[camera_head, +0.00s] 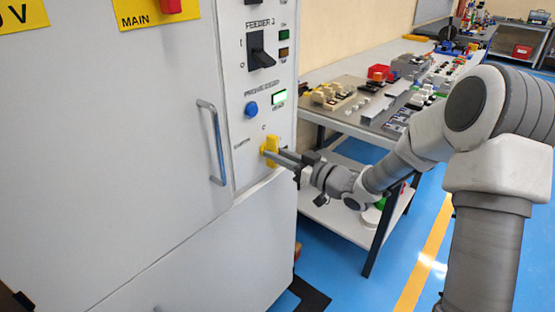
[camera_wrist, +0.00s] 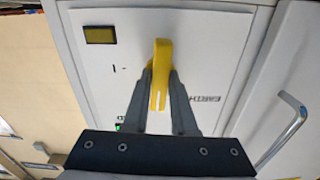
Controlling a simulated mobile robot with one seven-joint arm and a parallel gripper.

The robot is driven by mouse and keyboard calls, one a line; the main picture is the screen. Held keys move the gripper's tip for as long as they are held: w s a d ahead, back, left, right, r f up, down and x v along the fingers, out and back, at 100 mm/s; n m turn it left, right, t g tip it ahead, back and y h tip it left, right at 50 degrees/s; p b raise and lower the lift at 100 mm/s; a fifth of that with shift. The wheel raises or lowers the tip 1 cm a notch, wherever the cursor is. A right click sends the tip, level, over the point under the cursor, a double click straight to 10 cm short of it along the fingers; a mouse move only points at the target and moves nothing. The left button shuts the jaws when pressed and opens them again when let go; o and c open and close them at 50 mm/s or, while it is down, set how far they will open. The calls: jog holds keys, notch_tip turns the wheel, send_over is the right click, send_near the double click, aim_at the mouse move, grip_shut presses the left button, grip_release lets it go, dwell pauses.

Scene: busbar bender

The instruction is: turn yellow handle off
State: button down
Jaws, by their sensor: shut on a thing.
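The yellow handle (camera_head: 271,151) is on the front of the grey cabinet, low on its right-hand panel. In the wrist view the yellow handle (camera_wrist: 161,52) stands upright in the picture, between my two fingers. My gripper (camera_head: 277,156) reaches in from the right and is shut on the handle; its fingers also show in the wrist view (camera_wrist: 161,86). An "I" mark shows left of the handle in the wrist view, and an upside-down "EARTH" label (camera_wrist: 204,99) lies to its right.
A metal door handle (camera_head: 212,142) stands out at left. A workbench (camera_head: 338,120) with several parts stands behind my arm.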

jog(key=shift+n, duration=0.5)
jog(key=c, duration=0.7)
grip_release()
jog(key=p+v, duration=0.2)
jog(key=v, duration=1.5)
jog(key=shift+s+d+p, duration=0.2)
jog(key=shift+p, duration=0.2)
jog(key=shift+w, duration=0.1)
